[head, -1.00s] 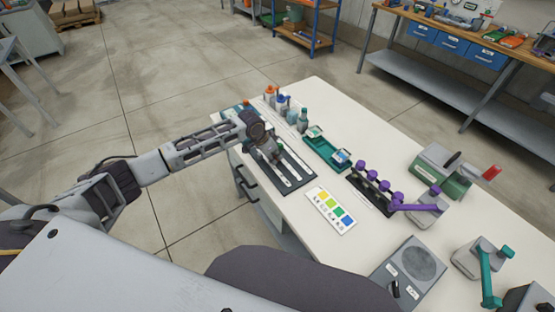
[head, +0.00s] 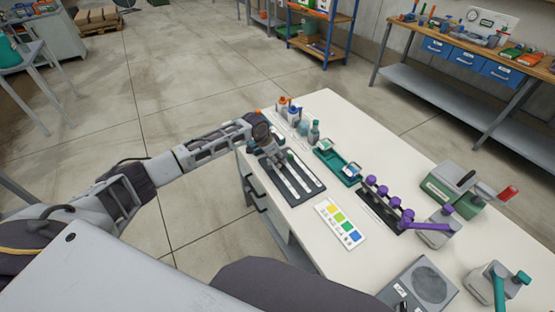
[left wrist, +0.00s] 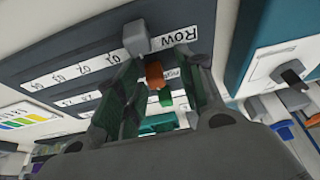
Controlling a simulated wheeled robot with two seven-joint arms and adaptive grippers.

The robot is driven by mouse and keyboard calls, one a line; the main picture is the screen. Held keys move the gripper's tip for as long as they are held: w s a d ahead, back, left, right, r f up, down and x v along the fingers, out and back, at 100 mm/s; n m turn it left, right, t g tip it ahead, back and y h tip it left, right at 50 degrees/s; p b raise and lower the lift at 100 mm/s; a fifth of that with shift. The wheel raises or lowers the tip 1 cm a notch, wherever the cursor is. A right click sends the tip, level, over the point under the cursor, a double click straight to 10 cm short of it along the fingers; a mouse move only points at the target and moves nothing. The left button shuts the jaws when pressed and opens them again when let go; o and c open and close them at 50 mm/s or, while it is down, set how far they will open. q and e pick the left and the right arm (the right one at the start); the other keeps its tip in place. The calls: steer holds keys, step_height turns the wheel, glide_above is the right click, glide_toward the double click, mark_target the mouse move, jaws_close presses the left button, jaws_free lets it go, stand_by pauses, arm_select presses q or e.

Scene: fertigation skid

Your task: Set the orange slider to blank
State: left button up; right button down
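The dark slider panel (head: 313,188) lies on the white table and has several pale labelled slots. In the left wrist view the panel (left wrist: 75,48) shows a "Row" label and number marks. The orange slider knob (left wrist: 154,74) is seen between the fingers of my left gripper (left wrist: 161,72). The fingers stand apart, and contact with the knob cannot be made out. A grey knob (left wrist: 137,38) and a green knob (left wrist: 166,97) flank the orange one. In the head view my left gripper (head: 272,156) is over the panel's far-left end and hides the orange knob. My right gripper is out of view.
A colour card (head: 340,224), a teal tray (head: 337,167) and a purple-knobbed block (head: 384,205) are near the panel. Several bottles (head: 303,122) stand behind it. A grey device (head: 425,283) sits at the front right.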

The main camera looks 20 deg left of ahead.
arm_select(q)
steer(key=shift+s+d, duration=0.1)
steer(key=v, duration=1.2)
stand_by(0.4)
steer(key=shift+d+f, duration=0.1)
stand_by(0.4)
